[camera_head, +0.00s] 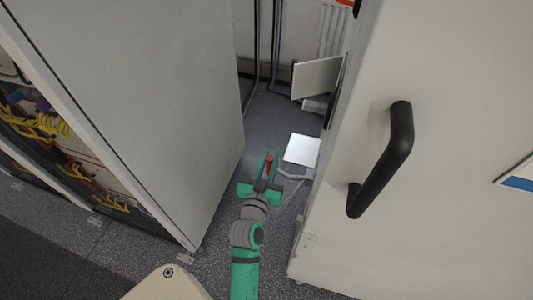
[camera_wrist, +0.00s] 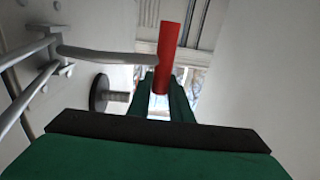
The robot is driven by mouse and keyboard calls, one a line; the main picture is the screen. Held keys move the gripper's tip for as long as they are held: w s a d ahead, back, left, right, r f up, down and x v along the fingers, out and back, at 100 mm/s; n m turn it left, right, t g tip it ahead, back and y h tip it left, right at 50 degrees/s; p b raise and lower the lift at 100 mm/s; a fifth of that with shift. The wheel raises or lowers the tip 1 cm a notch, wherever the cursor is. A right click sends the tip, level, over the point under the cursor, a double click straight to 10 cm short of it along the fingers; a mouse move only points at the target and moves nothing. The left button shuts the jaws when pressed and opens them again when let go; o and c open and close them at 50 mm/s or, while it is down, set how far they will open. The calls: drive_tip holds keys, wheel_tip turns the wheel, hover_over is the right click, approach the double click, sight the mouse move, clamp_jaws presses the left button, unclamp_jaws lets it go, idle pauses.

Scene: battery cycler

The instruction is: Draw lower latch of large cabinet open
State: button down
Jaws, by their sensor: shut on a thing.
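The large white cabinet (camera_head: 460,100) with a long black handle (camera_head: 385,160) fills the right of the head view. Its lower latch shows as a red grip (camera_head: 268,163) beside the cabinet's edge, low near the floor. In the wrist view the red grip (camera_wrist: 167,45) stands upright, and a grey metal lever (camera_wrist: 105,55) runs from it to the left. My green gripper (camera_head: 267,172) is shut on the red grip, between the cabinet and the panel opposite.
A grey cabinet panel (camera_head: 150,90) stands close on the left, beside open racks with coloured cables (camera_head: 45,125). White flat plates (camera_head: 302,150) stick out from the large cabinet's side. Grey floor shows in the narrow gap. A dark round knob (camera_wrist: 100,93) is left of my fingers.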

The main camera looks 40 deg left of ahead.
drive_tip(key=shift+v, duration=0.9)
drive_tip(key=shift+s+f, duration=0.1)
drive_tip(key=shift+s, duration=0.05)
drive_tip(key=c, duration=1.6)
unclamp_jaws()
drive_tip(key=v, duration=1)
drive_tip(key=shift+s+d, duration=0.2)
drive_tip(key=shift+s, duration=0.15)
drive_tip(key=shift+w, duration=0.1)
